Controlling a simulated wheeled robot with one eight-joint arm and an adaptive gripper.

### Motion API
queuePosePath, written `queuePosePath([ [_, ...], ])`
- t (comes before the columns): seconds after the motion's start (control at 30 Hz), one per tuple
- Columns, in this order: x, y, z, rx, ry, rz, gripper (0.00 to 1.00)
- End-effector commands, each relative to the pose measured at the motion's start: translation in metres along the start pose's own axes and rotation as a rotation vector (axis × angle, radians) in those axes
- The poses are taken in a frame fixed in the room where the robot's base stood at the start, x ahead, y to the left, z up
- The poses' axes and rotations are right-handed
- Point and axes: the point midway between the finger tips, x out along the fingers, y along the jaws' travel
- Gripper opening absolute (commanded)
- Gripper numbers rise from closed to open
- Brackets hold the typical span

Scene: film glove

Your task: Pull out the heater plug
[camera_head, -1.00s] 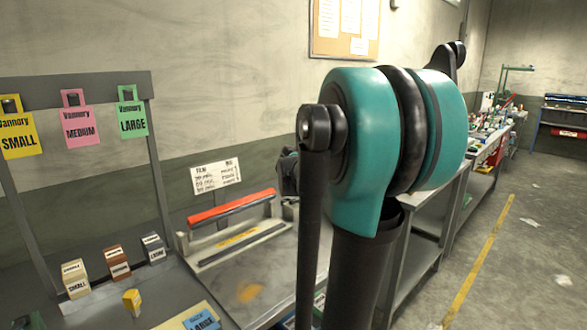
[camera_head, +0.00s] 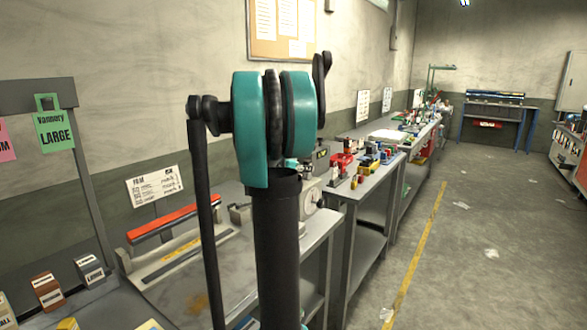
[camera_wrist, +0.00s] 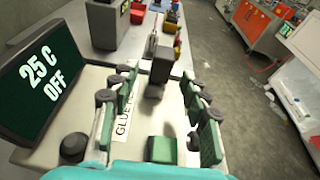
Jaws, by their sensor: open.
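In the wrist view, my gripper (camera_wrist: 158,82) is open, with green-padded fingers at the left and right of the picture's middle. A dark upright block (camera_wrist: 161,64), which may be the heater plug, appears between the fingertips; I cannot tell whether they touch it. Below it is a white label (camera_wrist: 123,122), partly hidden by the left finger, reading "GLUE H…". A dark display (camera_wrist: 42,78) on the left reads "25 C OFF". A black knob (camera_wrist: 74,147) and a green block (camera_wrist: 162,150) sit lower down. In the head view my arm hides the gripper.
In the head view, a sealer with a red bar (camera_head: 170,222) stands left of my arm. A bench (camera_head: 372,188) with several small coloured items runs along the wall. The floor (camera_head: 480,240) to the right is mostly clear, with a yellow line and scraps.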

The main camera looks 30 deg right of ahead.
Motion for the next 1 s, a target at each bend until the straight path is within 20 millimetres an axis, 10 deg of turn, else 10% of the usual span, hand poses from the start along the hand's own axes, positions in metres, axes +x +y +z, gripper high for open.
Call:
queuePosePath([
  [0.7, 0.043, 0.0, 0.0, 0.0, 0.0, 0.001, 0.45],
  [1.0, 0.042, 0.0, 0.0, 0.0, 0.0, 0.0, 0.08],
])
